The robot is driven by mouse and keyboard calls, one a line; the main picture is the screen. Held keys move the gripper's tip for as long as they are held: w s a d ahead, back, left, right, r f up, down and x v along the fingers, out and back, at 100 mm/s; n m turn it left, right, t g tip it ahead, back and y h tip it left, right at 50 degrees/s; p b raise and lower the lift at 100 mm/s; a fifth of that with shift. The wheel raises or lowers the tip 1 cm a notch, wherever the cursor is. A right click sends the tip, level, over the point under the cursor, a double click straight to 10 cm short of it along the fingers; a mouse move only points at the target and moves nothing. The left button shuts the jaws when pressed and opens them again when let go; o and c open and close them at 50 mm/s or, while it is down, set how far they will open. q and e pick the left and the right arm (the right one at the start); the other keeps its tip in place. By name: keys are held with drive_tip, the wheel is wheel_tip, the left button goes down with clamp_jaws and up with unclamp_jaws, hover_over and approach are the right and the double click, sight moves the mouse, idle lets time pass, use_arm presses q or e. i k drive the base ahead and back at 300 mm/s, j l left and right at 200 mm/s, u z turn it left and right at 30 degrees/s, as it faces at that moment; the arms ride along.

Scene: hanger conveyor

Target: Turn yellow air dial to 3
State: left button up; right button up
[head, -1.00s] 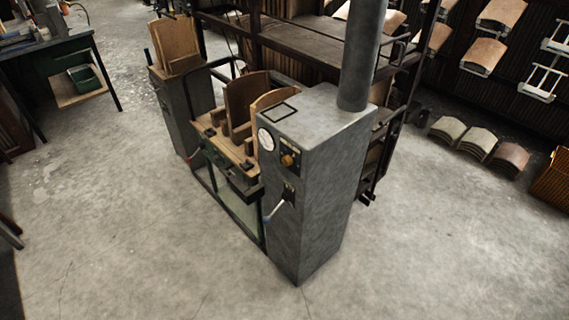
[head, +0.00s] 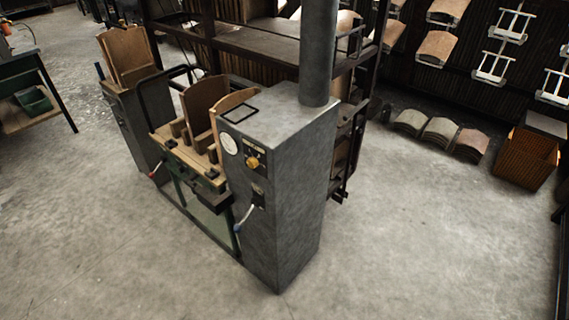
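The yellow air dial (head: 252,162) is a small yellow knob on a dark plate on the front face of a grey metal cabinet (head: 291,195). Its pointer and numbers are too small to read. A round white gauge (head: 228,144) sits left of the dial. A lever with a pale shaft (head: 244,217) and a blue end sticks out below it. Neither of my grippers shows in the head view.
Curved wooden boards (head: 206,108) stand on the press left of the cabinet. A dark rack (head: 263,52) stands behind. Stacked curved panels (head: 440,133) and an orange-brown crate (head: 524,160) lie at right. A workbench (head: 32,80) is at left. The concrete floor in front is clear.

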sight(252, 162)
drive_tip(key=i+j+z, duration=0.1)
drive_tip(key=j+z, duration=0.2)
drive_tip(key=i+j+z, duration=0.1)
drive_tip(key=j+z, duration=0.55)
drive_tip(key=j, duration=0.2)
